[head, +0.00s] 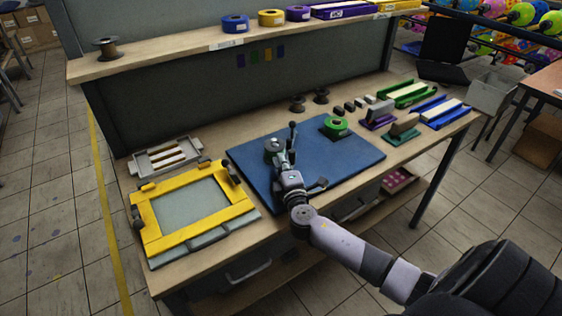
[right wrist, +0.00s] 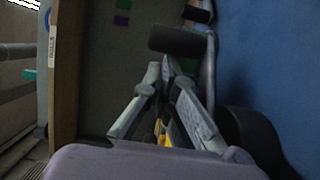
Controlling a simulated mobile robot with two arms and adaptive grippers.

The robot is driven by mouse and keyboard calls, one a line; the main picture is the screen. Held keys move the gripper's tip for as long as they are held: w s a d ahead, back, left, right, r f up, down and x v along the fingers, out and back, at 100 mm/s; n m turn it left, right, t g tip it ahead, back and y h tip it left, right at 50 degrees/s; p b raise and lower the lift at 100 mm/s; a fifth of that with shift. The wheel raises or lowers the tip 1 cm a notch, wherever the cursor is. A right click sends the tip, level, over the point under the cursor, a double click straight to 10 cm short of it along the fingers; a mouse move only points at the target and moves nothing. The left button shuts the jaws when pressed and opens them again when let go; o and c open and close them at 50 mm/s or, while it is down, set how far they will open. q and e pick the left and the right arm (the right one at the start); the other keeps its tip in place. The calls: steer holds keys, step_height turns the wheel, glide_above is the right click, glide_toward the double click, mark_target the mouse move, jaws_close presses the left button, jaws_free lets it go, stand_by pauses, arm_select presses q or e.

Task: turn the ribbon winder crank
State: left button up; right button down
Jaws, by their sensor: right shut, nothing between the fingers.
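The ribbon winder (head: 272,146) is a small grey device on the blue mat, partly covered by my right gripper (head: 287,162). Its crank seems to be the upright dark handle (head: 292,127) just beyond the fingers. In the right wrist view a dark cylindrical handle (right wrist: 178,40) on a grey crank arm (right wrist: 210,75) lies just past my fingertips (right wrist: 166,66). The fingers meet at their tips with nothing between them. Whether they touch the handle I cannot tell. My left gripper is not in view.
A green ribbon spool (head: 336,126) lies on the blue mat (head: 350,158). A yellow frame (head: 150,222) is at the left, and several coloured trays and blocks (head: 380,115) stand at the right. A shelf (head: 190,50) with spools runs along the back.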

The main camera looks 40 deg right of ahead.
steer(key=shift+s+d+m+g+h, duration=0.15)
steer(key=shift+m+g+h, duration=0.35)
steer(key=shift+h, duration=0.4)
steer(key=shift+s+d+f+m+h+b, duration=0.1)
steer(key=shift+m+h+b, duration=0.4)
steer(key=shift+b, duration=0.05)
steer(key=g+h, duration=0.1)
steer(key=m+h+b, duration=0.1)
steer(key=m+g+h+b, duration=0.1)
steer(key=shift+s+d+g, duration=0.3)
steer(key=shift+s+d, duration=0.05)
steer(key=shift+s, duration=0.05)
steer(key=shift+s+d+m+b, duration=0.2)
steer(key=shift+s+m+b, duration=0.1)
steer(key=shift+s, duration=0.1)
